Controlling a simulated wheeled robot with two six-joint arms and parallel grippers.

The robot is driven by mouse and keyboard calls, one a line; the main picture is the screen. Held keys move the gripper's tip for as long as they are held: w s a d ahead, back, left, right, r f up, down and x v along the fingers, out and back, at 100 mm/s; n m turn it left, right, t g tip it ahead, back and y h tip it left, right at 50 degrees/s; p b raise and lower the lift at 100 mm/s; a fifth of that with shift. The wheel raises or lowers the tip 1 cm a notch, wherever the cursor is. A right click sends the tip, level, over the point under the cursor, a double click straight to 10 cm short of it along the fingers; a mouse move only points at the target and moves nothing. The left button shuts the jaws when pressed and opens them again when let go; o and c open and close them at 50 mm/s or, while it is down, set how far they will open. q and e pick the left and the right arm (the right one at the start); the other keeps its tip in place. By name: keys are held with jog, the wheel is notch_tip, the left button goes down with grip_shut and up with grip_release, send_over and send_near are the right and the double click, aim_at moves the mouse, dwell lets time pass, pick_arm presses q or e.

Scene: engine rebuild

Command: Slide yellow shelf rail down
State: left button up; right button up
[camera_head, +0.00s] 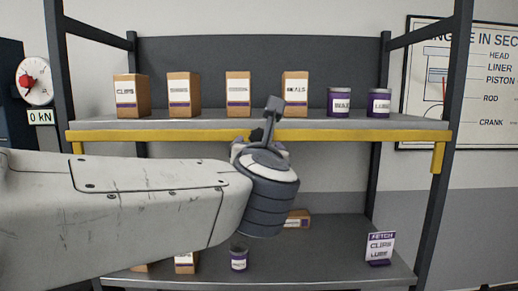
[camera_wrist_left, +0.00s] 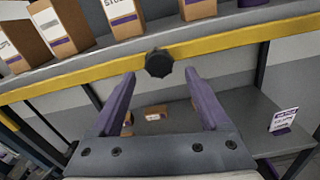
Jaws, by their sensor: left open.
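The yellow shelf rail (camera_head: 345,135) runs level along the front edge of the upper shelf. In the left wrist view the yellow rail (camera_wrist_left: 225,40) crosses the top at a slant. A black round knob (camera_wrist_left: 159,63) sits on the rail's front at about its middle. My left gripper (camera_wrist_left: 159,76) is open, with its two purple fingers pointing at the rail, one each side of the knob in that view. In the head view my left arm and wrist (camera_head: 265,175) hide part of the rail. My right gripper is not in view.
On the upper shelf (camera_head: 215,123) stand several cardboard boxes (camera_head: 238,93) and two purple cans (camera_head: 340,102). The lower shelf (camera_head: 330,262) holds more boxes, a can (camera_head: 239,260) and a purple-and-white sign (camera_head: 380,247). Dark uprights (camera_head: 430,190) flank the shelves.

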pick_arm(q)
jog(key=s+b, duration=0.1)
jog(key=s, duration=0.4)
jog(key=shift+s, duration=0.3)
jog(key=shift+f, duration=0.1)
